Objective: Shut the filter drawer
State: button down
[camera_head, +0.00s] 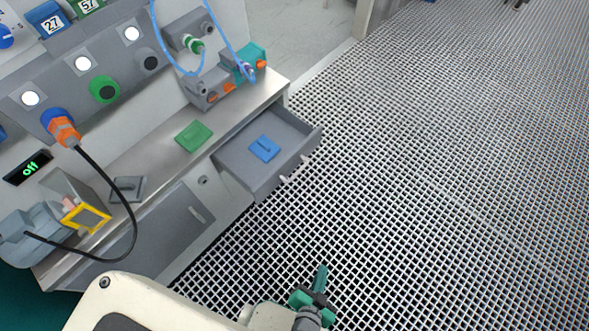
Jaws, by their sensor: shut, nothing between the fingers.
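The filter drawer (236,165) is a grey drawer pulled out from under the metal counter, to the upper left of my gripper. A flat blue piece (264,148) lies inside it. Its front faces right, with small light handle posts (283,179) showing at the edge. My gripper (320,277) is green, at the bottom middle over the grating. Its fingers are together and hold nothing. It is clear of the drawer, apart from it by a wide gap in the picture.
A second grey drawer or door (165,232) in the cabinet looks shut. The metal counter (150,150) carries a green block (194,136), a yellow-framed part (87,217) and a hanging black cable (133,225). The grated floor (430,200) to the right is free.

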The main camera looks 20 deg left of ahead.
jog(key=w+a+f+m+g+y, duration=0.25)
jog(key=w+f, duration=0.25)
jog(key=f, duration=0.5)
jog(key=n+g+y, duration=0.2)
jog(key=y, duration=1.2)
send_near(289, 164)
jog(key=x, duration=0.6)
jog(key=shift+a+f, duration=0.1)
jog(key=shift+a, duration=0.15)
jog(key=shift+w, duration=0.1)
